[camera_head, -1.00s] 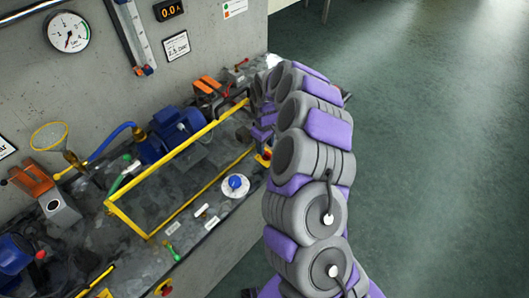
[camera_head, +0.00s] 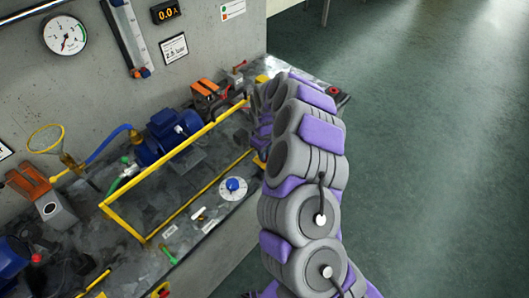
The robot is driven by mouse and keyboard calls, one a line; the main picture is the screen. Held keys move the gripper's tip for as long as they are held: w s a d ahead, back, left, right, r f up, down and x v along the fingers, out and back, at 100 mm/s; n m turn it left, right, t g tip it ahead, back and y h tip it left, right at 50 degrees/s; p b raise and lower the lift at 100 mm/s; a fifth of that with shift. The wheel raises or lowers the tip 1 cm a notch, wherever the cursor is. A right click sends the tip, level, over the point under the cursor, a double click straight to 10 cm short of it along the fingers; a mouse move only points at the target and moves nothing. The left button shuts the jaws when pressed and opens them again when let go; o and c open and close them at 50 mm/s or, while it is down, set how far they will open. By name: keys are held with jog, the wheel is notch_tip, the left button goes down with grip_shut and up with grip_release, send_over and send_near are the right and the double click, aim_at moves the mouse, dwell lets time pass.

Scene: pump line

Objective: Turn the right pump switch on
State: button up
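The blue right pump (camera_head: 172,134) stands on the bench behind a yellow frame. A small yellow part (camera_head: 260,161), which may be the right pump switch, shows at the frame's right end beside my arm. My arm covers much of it, so its setting cannot be read. My grey and purple arm rises from the bottom and bends over to the bench there. My gripper is hidden behind my own arm links, so I cannot see its fingers or any contact with the switch. The amp display (camera_head: 166,12) on the wall seems to read 0.0 A.
A white dial with a blue knob (camera_head: 233,188) sits on the bench's front part. The yellow frame (camera_head: 185,146) stands left of my arm. A red button (camera_head: 333,91) is at the bench's far right end. The green floor (camera_head: 430,180) on the right is clear.

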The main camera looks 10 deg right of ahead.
grip_shut()
jog(key=shift+r+m+p, duration=0.1)
jog(key=shift+m+p, duration=0.3)
jog(key=shift+p, duration=0.15)
jog(key=shift+r+m+p, duration=0.15)
jog(key=shift+m+p, duration=0.75)
jog(key=shift+p, duration=0.35)
jog(key=m+p, duration=0.6)
jog(key=p, duration=0.1)
jog(key=m+p, duration=0.5)
jog(key=p, duration=0.1)
jog(key=shift+w+m, duration=0.1)
jog(key=shift+m, duration=0.3)
jog(key=m+p, duration=0.3)
jog(key=shift+m+p, duration=0.3)
jog(key=shift+f, duration=0.2)
jog(key=o, duration=0.7)
grip_release()
jog(key=shift+c, duration=0.2)
